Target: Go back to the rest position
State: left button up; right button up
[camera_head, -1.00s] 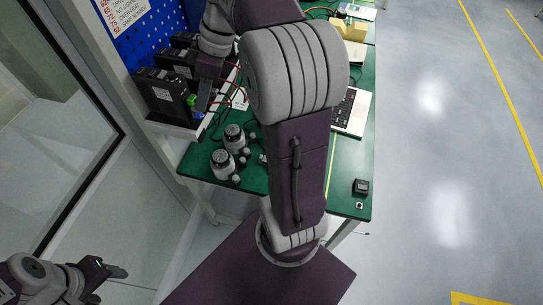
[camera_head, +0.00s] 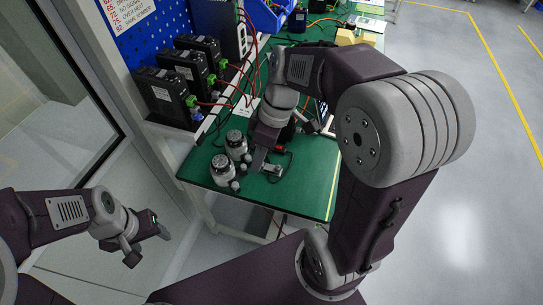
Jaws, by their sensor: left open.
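My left gripper (camera_head: 148,243) is at the lower left with its fingers apart and empty, away from the table. My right arm reaches over the table from the lower right. My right gripper (camera_head: 284,143) hangs over the green table, beside the round joint actuators. Its fingers look spread, with nothing seen between them. One grey and black actuator (camera_head: 236,145) stands at the back and another (camera_head: 222,169) in front of it, both left of the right gripper. Whether a finger touches a small part under it cannot be told.
The green table (camera_head: 303,195) has a clear front right corner. Black power units (camera_head: 168,98) with red cables stand on a white shelf at the left. A blue bin (camera_head: 266,15) is at the back. A glass partition edges the left. Open floor (camera_head: 460,220) lies to the right.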

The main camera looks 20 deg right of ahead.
jog(key=shift+a, duration=0.15)
dwell(0.3)
jog(key=s+d+f+m+h, duration=0.1)
jog(key=s+d+f+m, duration=0.1)
jog(key=f+m, duration=0.3)
jog(key=s+d+f+m+t+h, duration=0.1)
jog(key=s+f+m+h, duration=0.1)
jog(key=f+m, duration=0.3)
jog(key=shift+s+d+f, duration=0.3)
jog(key=shift+d+f, duration=0.1)
jog(key=shift+f, duration=0.4)
dwell(0.7)
grip_shut()
